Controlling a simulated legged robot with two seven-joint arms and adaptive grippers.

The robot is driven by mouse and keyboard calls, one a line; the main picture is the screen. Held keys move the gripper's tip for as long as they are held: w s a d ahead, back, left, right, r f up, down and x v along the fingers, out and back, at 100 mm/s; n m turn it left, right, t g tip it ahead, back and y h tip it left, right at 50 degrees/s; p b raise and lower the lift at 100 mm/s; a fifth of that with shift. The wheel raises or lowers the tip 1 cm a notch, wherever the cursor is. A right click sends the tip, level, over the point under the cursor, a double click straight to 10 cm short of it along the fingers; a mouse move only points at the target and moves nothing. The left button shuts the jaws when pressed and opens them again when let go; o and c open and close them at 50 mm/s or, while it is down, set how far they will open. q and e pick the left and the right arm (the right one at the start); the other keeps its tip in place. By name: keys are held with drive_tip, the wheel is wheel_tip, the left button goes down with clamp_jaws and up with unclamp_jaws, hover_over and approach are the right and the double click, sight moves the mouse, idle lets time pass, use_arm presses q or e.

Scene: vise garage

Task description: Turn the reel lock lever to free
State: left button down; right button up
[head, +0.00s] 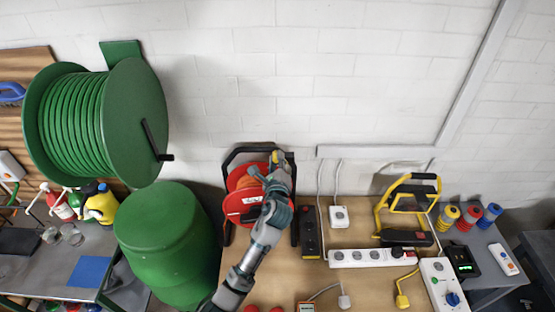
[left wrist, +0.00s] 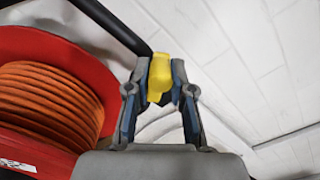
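The red cable reel (head: 240,204) with orange cable stands in a black frame on the wooden bench, against the white wall. Its cable coil (left wrist: 45,98) fills the left of the left wrist view. The yellow lock lever (left wrist: 160,77) sits by the black frame bar, at the frame's top right in the head view (head: 279,155). My left gripper (left wrist: 162,84) has its fingers on both sides of the lever, close against it, and looks shut on it. In the head view the gripper (head: 279,164) covers part of the reel's right side. My right gripper is out of view.
A large green hose reel (head: 135,120) and a green barrel (head: 165,245) stand to the left. A black device (head: 309,232), a power strip (head: 370,257) and a yellow work lamp (head: 408,205) are to the right. The wall above the reel is clear.

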use_arm(q)
drive_tip(key=shift+r, duration=0.4)
drive_tip(key=shift+a+f+n+p, duration=0.2)
drive_tip(key=shift+n+p, duration=0.25)
drive_tip(key=shift+n, duration=0.65)
drive_tip(key=shift+a+f+n, duration=0.2)
drive_tip(key=shift+a+n, duration=0.05)
drive_tip(key=shift+n, duration=0.55)
drive_tip(key=shift+a+f+n, duration=0.25)
drive_tip(key=shift+f+n, duration=0.15)
drive_tip(key=shift+n, duration=0.65)
drive_tip(key=shift+a+f+n, duration=0.2)
drive_tip(key=shift+f+n, duration=0.15)
drive_tip(key=shift+n, duration=0.7)
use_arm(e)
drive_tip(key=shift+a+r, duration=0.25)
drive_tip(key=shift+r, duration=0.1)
use_arm(q)
drive_tip(key=shift+f, duration=0.1)
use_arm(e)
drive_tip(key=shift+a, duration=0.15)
